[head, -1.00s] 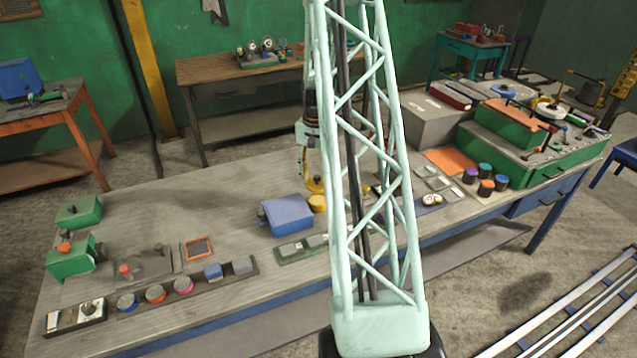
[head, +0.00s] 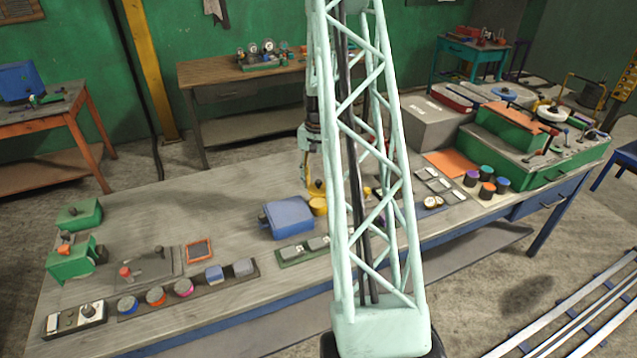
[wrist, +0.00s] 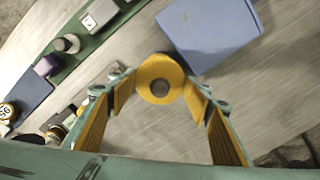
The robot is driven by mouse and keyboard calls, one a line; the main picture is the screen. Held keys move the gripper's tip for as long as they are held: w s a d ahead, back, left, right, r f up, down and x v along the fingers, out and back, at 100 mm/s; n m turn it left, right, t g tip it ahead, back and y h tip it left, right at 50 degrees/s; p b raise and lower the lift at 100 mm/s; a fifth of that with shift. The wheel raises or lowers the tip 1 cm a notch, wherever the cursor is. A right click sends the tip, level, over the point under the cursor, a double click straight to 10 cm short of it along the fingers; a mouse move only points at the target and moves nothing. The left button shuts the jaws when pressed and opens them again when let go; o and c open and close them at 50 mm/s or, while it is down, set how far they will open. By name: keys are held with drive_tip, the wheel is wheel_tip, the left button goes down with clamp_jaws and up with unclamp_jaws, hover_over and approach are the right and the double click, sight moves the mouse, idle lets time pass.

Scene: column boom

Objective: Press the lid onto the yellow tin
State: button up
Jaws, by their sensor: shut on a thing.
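My gripper (wrist: 160,88) is shut on the round yellow lid (wrist: 148,68), which has a grey knob at its centre. In the wrist view the fingertips touch its two sides. In the head view my gripper (head: 316,187) points down just above the yellow tin (head: 318,207). The tin stands on the bench beside the blue box (head: 288,217). In the wrist view the lid hides the tin. I cannot tell whether the lid touches the tin's rim. My boom hides part of the bench to the right.
The blue box also shows close by in the wrist view (wrist: 210,35). A green strip with small blocks (head: 300,250) lies in front of the tin. Round pots (head: 487,190) and a grey box (head: 425,122) stand to the right.

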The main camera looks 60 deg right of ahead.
drive_tip(key=shift+f+b, duration=1.05)
drive_tip(key=shift+f, duration=1.4)
drive_tip(key=shift+f, duration=0.1)
drive_tip(key=shift+f+b, duration=0.15)
drive_tip(key=shift+b, duration=0.7)
idle(1.8)
idle(0.4)
drive_tip(key=o, duration=0.9)
drive_tip(key=shift+o, duration=0.3)
drive_tip(key=o, duration=0.5)
drive_tip(key=shift+c, duration=0.2)
drive_tip(key=shift+r, duration=0.2)
